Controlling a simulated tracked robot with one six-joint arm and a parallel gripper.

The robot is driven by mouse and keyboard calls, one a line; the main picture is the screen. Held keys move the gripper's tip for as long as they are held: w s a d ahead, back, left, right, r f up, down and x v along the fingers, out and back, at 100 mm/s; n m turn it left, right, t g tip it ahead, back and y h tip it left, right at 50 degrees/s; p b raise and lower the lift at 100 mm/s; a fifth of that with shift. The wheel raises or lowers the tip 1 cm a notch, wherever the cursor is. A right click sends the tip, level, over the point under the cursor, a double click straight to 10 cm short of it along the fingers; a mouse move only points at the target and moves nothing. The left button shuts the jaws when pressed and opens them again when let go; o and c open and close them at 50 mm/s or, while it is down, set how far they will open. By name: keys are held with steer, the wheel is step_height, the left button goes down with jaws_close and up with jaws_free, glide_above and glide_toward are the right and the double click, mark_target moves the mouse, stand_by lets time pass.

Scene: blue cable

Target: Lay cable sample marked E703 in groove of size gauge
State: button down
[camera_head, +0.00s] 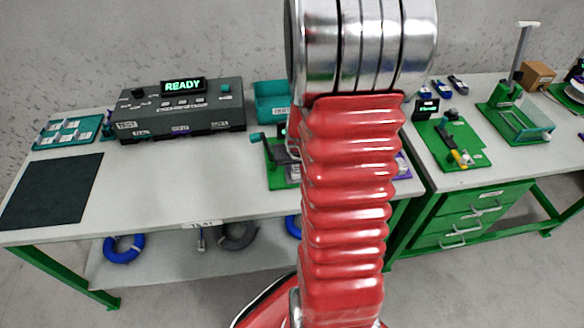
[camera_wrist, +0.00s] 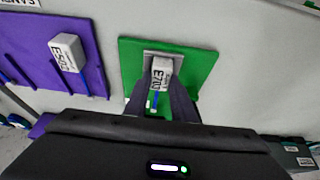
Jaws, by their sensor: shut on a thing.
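In the wrist view, my gripper (camera_wrist: 160,92) is shut on a cable sample with a white tag (camera_wrist: 162,70) and a short blue length between the fingers. The tag's marking starts with E70; its last character is hard to read. The sample is in front of a grey block (camera_wrist: 147,60) on a green base (camera_wrist: 200,55), which looks like the size gauge. Whether the cable touches the groove is hidden by the fingers.
A purple rack (camera_wrist: 85,25) stands left of the green base in the wrist view, with another tagged sample (camera_wrist: 66,52). In the head view, a control box showing READY (camera_head: 180,110), a dark mat (camera_head: 52,190) and a teal bin (camera_head: 270,100) are on the bench. The bench's front middle is clear.

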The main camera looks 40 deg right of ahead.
steer(key=c, duration=1.4)
jaws_free()
steer(key=shift+r, duration=0.1)
steer(key=shift+r, duration=3.9)
steer(key=shift+s, duration=0.1)
